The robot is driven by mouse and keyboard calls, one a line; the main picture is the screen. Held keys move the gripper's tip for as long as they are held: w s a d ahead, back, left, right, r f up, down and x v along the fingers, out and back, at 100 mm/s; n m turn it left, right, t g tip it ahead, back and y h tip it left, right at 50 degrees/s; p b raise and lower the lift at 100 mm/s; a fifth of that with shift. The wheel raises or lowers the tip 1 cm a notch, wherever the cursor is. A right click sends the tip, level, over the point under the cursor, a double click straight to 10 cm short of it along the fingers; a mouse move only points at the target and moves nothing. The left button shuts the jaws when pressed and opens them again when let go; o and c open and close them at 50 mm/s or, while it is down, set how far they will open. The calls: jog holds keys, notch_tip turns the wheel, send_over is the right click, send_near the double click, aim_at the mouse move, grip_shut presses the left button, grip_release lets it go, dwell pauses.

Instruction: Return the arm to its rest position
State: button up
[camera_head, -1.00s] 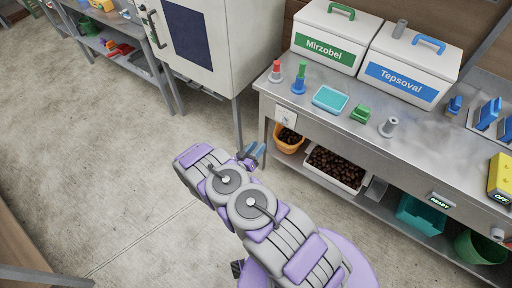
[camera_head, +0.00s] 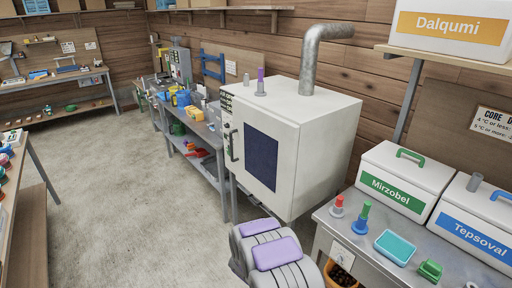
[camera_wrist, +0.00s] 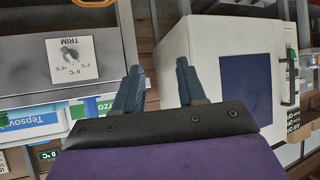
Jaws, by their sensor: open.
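My gripper (camera_wrist: 158,92) shows in the wrist view with its two blue fingers apart and nothing between them. Behind the fingers are the edge of a metal bench at left and a white cabinet at right. In the head view, the purple and grey links of my arm rise at the bottom centre, in front of the cabinet and left of the bench. The gripper itself is hidden in the head view.
The white cabinet (camera_head: 318,150) with a dark window and a bent pipe stands close beyond my arm. The metal bench (camera_head: 335,222) at right holds white boxes labelled Mirzobel (camera_head: 385,207) and Tepsoval (camera_head: 465,245). Open concrete floor (camera_head: 110,185) lies to the left.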

jog(key=a+r+y, duration=0.4)
jog(key=r, duration=0.3)
jog(key=s+a+r+n+g+y, duration=0.3)
jog(key=s+r+n+g+y, duration=0.1)
jog(key=s+r, duration=1)
jog(key=s+d+r+g, duration=0.2)
jog(key=s+d+r, duration=0.1)
jog(key=s, duration=0.9)
jog(key=s+d+r+n+g+h, duration=0.1)
jog(key=s+d+r+g, duration=0.2)
jog(key=s, duration=0.8)
jog(key=s+d+r+g+h, duration=0.1)
jog(key=s+d+r, duration=0.4)
jog(key=s, duration=0.7)
jog(key=shift+s+d+n+g, duration=0.35)
jog(key=shift+d+n+g, duration=0.05)
jog(key=shift+d+g, duration=0.35)
